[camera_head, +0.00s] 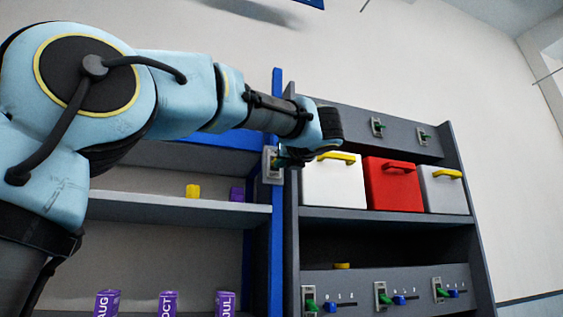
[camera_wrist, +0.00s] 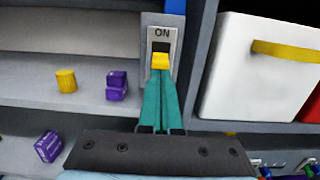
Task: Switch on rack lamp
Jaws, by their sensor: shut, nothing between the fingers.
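The switch plate (camera_wrist: 161,34) is pale grey with the word ON at its top, mounted on the blue rack post. Its yellow lever (camera_wrist: 160,61) sits below a dark part of the slot. My gripper (camera_wrist: 161,76) is shut and empty, its teal fingers pointing up at the lever from just below. The tips overlap the lever's lower edge in the wrist view; I cannot tell whether they touch. In the head view the plate (camera_head: 270,166) is partly hidden by my gripper (camera_head: 283,160). No lamp can be clearly identified.
Right of the post, a dark rack holds a white box (camera_head: 331,186), a red box (camera_head: 392,186) and a grey box (camera_head: 445,194). More switches (camera_head: 377,127) line its panels. The left shelf (camera_head: 160,207) holds small yellow and purple items.

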